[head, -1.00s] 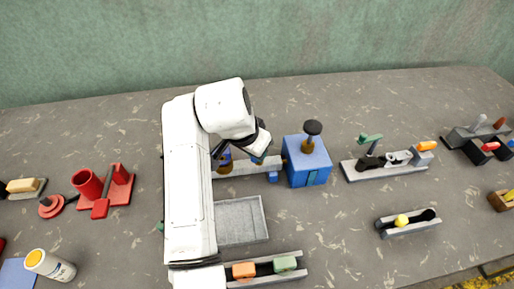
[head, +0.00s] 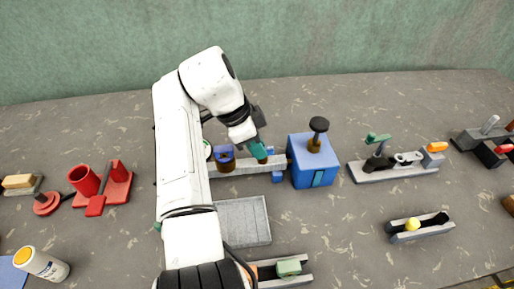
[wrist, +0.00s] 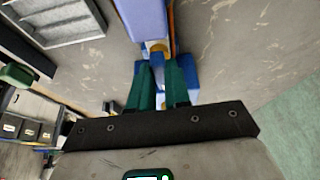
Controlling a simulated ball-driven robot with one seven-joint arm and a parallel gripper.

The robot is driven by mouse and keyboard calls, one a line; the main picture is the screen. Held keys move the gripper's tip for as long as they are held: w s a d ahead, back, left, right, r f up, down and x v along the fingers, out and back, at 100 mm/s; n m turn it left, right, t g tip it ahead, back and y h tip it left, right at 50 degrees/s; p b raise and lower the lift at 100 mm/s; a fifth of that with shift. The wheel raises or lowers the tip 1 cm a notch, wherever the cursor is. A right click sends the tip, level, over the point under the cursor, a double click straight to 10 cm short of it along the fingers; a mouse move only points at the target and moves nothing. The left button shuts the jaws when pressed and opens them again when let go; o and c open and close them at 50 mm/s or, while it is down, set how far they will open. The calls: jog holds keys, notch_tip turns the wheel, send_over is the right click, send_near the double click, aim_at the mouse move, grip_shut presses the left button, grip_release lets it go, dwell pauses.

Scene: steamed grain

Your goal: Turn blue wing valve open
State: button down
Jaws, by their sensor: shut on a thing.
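My gripper (head: 262,158) has green fingers and reaches down onto the grey rail just left of the blue box. In the wrist view its fingers (wrist: 158,70) are close together around a blue part, which I take to be the wing valve (wrist: 157,76), with a yellow ring (wrist: 155,47) beside it. Another blue piece (wrist: 191,76) shows just right of the fingers. In the head view small blue pieces (head: 277,178) sit by the rail, right of the fingertips. The fingers cover much of the held part, so its turn angle is hard to tell.
The blue box (head: 303,176) with a black knob (head: 318,124) stands close on the right. A dark blue ringed part (head: 224,155) is left of the fingers. A grey tray (head: 243,237) lies in front. Other fixtures stand to the right, red ones (head: 116,191) to the left.

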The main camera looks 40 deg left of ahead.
jog(key=shift+w+r+m, duration=0.1)
jog(key=shift+m, duration=0.2)
jog(key=c, duration=1.1)
grip_release()
jog(key=b+v, duration=0.1)
jog(key=v, duration=0.9)
jog(key=shift+a+r, duration=0.2)
jog(key=shift+r, duration=0.1)
jog(key=shift+r, duration=0.1)
